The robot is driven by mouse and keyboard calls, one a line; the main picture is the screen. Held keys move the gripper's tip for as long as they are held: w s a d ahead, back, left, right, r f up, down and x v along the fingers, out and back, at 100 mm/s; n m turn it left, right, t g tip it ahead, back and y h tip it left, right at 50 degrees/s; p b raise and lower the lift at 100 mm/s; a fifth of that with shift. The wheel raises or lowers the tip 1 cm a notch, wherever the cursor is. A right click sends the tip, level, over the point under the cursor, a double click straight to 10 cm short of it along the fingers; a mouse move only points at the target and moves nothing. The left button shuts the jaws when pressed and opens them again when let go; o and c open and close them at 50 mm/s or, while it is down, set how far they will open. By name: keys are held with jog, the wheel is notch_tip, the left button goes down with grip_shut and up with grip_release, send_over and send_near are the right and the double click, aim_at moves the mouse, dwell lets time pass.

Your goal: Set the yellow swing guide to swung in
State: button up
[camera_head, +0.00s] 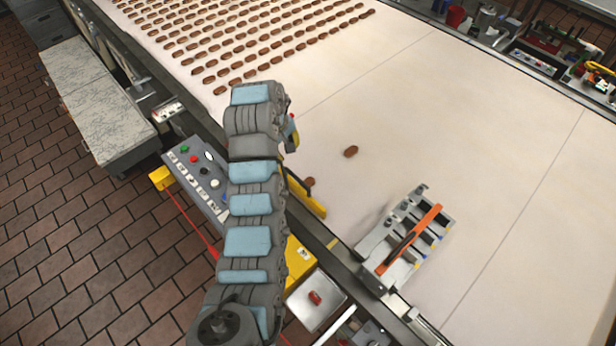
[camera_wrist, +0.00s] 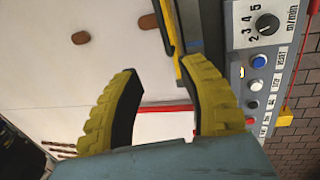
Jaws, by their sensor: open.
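The yellow swing guide (camera_head: 310,201) lies roughly along the near edge of the pale belt (camera_head: 440,130), partly hidden by my arm in the head view. In the wrist view the guide (camera_wrist: 175,33) is a yellow bar with a dark face, at the top centre. My gripper (camera_wrist: 163,68) is open, with nothing between its yellow, dark-lined fingers. The right finger's tip is close to the guide's lower end; I cannot tell if they touch. In the head view my gripper (camera_head: 292,135) is mostly hidden behind my own wrist, over the belt's edge.
One brown biscuit (camera_head: 309,181) lies beside the guide, another (camera_head: 351,151) farther in. Rows of biscuits fill the belt's far left. A control panel (camera_head: 203,180) with buttons stands left of my arm. A metal lane unit (camera_head: 386,243) with an orange bar stands right. The belt's middle is mostly clear.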

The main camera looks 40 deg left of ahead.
jog(key=b, duration=0.3)
send_near(296, 178)
jog(key=shift+x, duration=4.7)
jog(key=shift+c, duration=0.3)
jog(key=shift+w, duration=0.1)
grip_shut()
